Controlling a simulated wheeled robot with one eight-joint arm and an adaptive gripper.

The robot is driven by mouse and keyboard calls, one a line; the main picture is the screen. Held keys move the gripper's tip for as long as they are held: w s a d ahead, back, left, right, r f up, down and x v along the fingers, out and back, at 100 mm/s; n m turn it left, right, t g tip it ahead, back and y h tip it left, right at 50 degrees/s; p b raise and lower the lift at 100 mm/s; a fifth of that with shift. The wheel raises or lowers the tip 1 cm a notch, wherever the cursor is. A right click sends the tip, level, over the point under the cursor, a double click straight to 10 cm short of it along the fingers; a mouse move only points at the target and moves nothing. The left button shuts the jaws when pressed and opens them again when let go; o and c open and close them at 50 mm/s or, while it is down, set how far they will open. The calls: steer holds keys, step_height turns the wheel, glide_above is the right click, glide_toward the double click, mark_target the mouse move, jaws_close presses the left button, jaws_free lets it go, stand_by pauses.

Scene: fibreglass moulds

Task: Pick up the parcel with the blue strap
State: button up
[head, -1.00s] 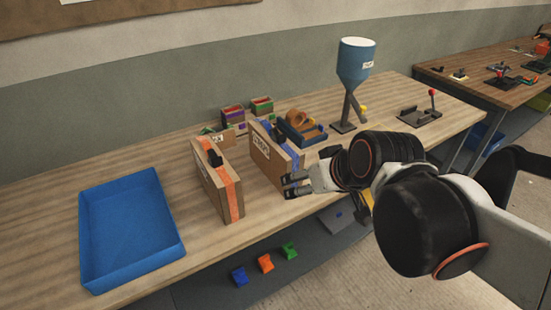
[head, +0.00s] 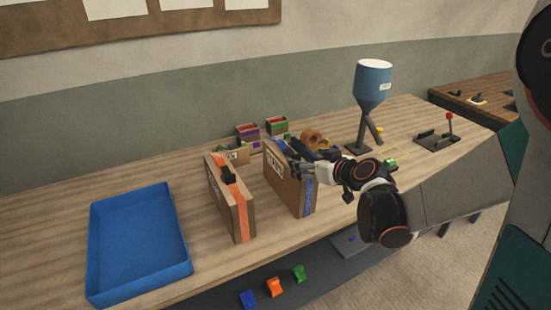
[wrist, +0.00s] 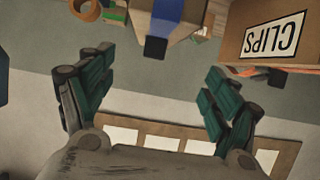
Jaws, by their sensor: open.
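The parcel with the blue strap (head: 284,183) is an upright cardboard box with a white label, standing on the wooden bench in the head view. Its strap (head: 308,199) runs down the narrow front end. My gripper (head: 297,169) is open and empty at the parcel's upper right edge, partly covering its top. In the wrist view the parcel (wrist: 192,16) shows at the top of the picture, with a dark block (wrist: 155,47) on the blue strap. It lies beyond the spread green fingers of my gripper (wrist: 158,88), not between them.
A parcel with an orange strap (head: 216,196) stands just left; in the wrist view a box labelled CLIPS (wrist: 232,22) appears at right. A blue tray (head: 137,235) lies farther left. Small bins (head: 247,133) and a blue hopper (head: 373,83) stand behind. Clear bench separates tray and parcels.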

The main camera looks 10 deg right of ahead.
mark_target(288, 156)
steer(key=shift+w+d+f, duration=0.15)
steer(key=shift+w+f, duration=0.25)
steer(key=shift+w, duration=0.1)
steer(key=b+x, duration=0.2)
steer(key=x, duration=0.6)
steer(key=shift+w, duration=0.1)
steer(key=shift+b+x, duration=1.3)
steer(key=shift+x, duration=1.4)
steer(key=shift+c, duration=0.6)
jaws_close()
